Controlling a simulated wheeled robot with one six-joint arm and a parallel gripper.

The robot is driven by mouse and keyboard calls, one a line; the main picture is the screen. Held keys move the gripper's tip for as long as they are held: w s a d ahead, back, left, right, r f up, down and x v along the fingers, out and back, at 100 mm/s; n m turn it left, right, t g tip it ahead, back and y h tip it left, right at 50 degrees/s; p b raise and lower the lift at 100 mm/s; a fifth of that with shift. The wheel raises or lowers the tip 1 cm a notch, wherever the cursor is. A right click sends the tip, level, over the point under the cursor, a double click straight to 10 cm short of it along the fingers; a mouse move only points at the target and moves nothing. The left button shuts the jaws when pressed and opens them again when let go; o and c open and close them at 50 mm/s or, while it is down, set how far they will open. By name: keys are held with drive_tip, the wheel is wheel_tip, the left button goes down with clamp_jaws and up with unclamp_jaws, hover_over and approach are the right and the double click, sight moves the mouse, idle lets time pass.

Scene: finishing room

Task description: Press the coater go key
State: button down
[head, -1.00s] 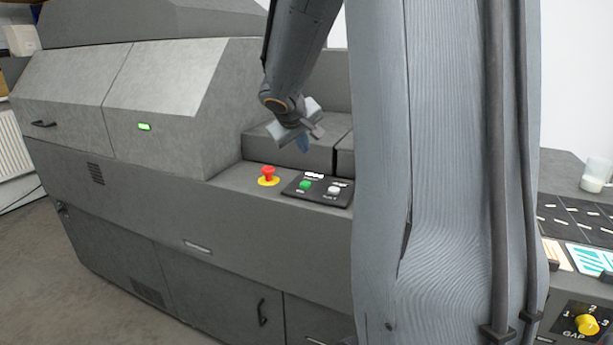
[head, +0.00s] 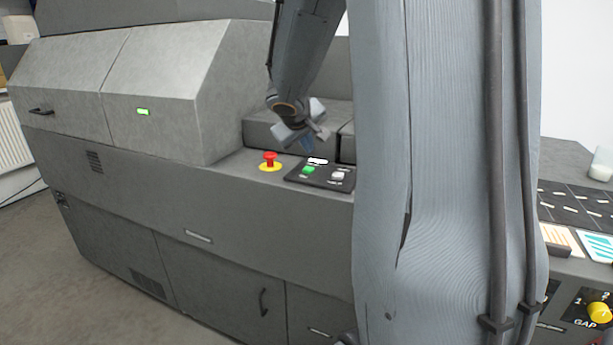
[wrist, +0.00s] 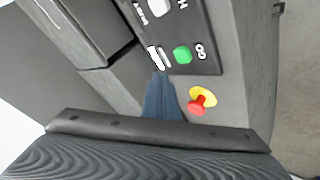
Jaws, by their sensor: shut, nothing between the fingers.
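The green go key (head: 308,170) sits on a black key panel (head: 324,180) on the coater's front ledge. In the wrist view the green key (wrist: 182,55) shows clearly, with "GO" printed beside it. My gripper (head: 309,148) is above and behind the panel in the head view, shut and empty. In the wrist view its blue fingers (wrist: 160,78) point toward the panel edge near a white label, a little to the left of the green key. Whether the tips touch anything is not clear, but they appear apart from the key.
A red mushroom button on a yellow base (head: 269,160) stands just left of the panel. A white key (head: 337,176) sits right of the green one. Grey raised housing (head: 290,132) lies behind the panel. A yellow GAP knob (head: 599,312) is at far right.

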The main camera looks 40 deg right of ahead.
sight(307, 170)
drive_tip(key=shift+f+b, duration=1.55)
drive_tip(key=shift+f, duration=0.05)
drive_tip(key=shift+f, duration=0.15)
idle(0.9)
drive_tip(key=shift+f+b, duration=0.3)
drive_tip(key=shift+b, duration=0.4)
